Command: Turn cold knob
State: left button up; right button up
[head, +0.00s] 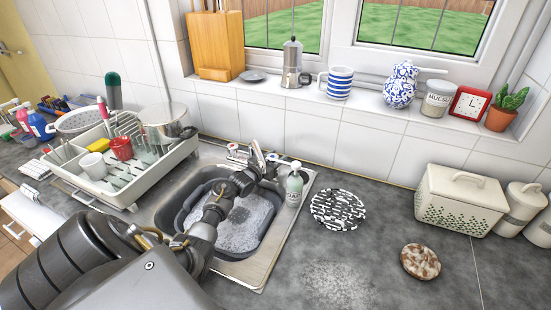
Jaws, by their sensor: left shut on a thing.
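The sink tap (257,153) stands at the back rim of the sink, partly hidden by my left gripper. A knob with a red mark (233,147) shows to the left of the tap. The cold knob (272,157) is on the right of the tap, small and partly covered. My left arm reaches over the basin from the lower left, and my left gripper (262,167) is at the right side of the tap, shut on the cold knob. The fingertips are small and hard to make out. My right gripper is not in view.
A grey tub of soapy water (262,228) sits in the sink (255,272). A soap bottle (294,184) stands close to the right of my left gripper. A full dish rack (68,186) is at left. A patterned round mat (338,208) lies on the right counter, which is mostly clear.

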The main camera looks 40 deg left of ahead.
pick_arm(q)
jog(key=shift+c, duration=0.3)
jog(key=shift+r+n+y+p, duration=0.1)
jog(key=shift+n+y+p, duration=0.4)
jog(key=shift+y, duration=0.3)
jog(key=shift+a+n+g+y, duration=0.1)
jog(key=shift+n+g+y, duration=0.2)
jog(key=shift+n+y, duration=0.5)
jog(key=n+g+y, duration=0.1)
jog(key=y, duration=0.2)
jog(key=shift+a+n, duration=0.15)
jog(key=shift+n, duration=0.15)
jog(key=shift+s+a+n+g+y, duration=0.15)
jog(key=shift+n+g+y, duration=0.45)
jog(key=shift+y, duration=0.4)
jog(key=o, duration=1)
jog(key=shift+a, duration=0.1)
